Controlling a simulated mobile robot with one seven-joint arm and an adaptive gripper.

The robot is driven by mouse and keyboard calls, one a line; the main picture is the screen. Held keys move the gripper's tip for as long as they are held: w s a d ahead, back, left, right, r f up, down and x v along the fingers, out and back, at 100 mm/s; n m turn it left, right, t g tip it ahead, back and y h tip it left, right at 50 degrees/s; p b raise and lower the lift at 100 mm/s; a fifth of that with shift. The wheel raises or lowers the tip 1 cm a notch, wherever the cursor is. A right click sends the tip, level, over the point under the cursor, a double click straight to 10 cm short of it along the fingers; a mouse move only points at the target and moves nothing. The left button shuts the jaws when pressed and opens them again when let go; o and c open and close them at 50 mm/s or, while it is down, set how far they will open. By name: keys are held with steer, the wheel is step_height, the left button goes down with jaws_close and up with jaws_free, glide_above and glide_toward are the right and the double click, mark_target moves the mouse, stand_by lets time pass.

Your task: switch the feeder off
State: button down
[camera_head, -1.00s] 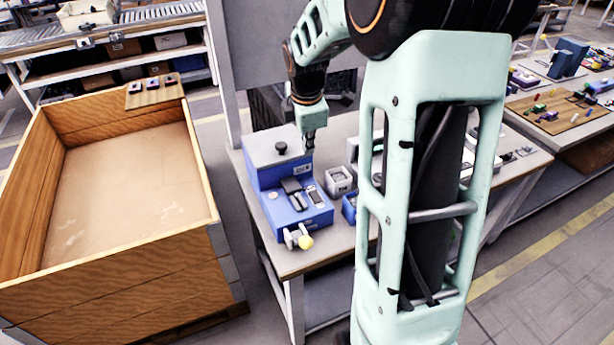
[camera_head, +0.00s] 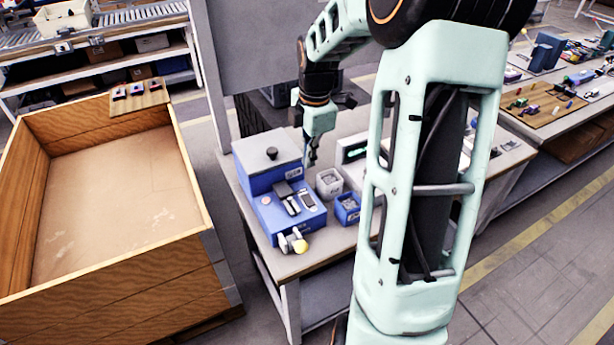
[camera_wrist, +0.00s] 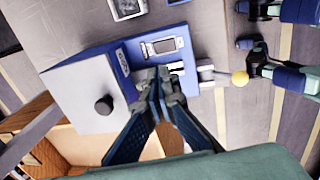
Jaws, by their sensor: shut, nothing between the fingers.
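The feeder is a blue box (camera_head: 262,226) with a grey lid and a black knob (camera_head: 272,153), on the grey table. Its lower front deck carries a dark block (camera_head: 283,189), a pale slotted strip (camera_head: 292,207) and a small dark-screened panel (camera_head: 307,199). I cannot tell which part is the switch. My gripper (camera_head: 311,162) is shut and empty, pointing down beside the lidded part's right side in the head view. In the wrist view my gripper (camera_wrist: 160,76) overlaps the feeder's deck beside the screened panel (camera_wrist: 164,46) and hides part of it; contact is unclear.
A yellow ball (camera_head: 300,246) sits at the feeder's front end. A grey bin (camera_head: 329,183) and a blue bin (camera_head: 347,208) stand to its right. A large wooden crate (camera_head: 190,262) is on the left. My arm hides much of the table's right part.

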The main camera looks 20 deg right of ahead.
mark_target(305, 197)
steer(key=f, duration=0.4)
steer(key=w+f, duration=0.1)
steer(key=f, duration=0.8)
steer(key=shift+w+f+p, duration=0.15)
steer(key=shift+w+p, duration=0.15)
steer(key=shift+w+f+b, duration=0.2)
steer(key=shift+f+b, duration=0.2)
steer(key=shift+f, duration=0.2)
steer(key=shift+r, duration=0.25)
steer(key=shift+s, duration=0.15)
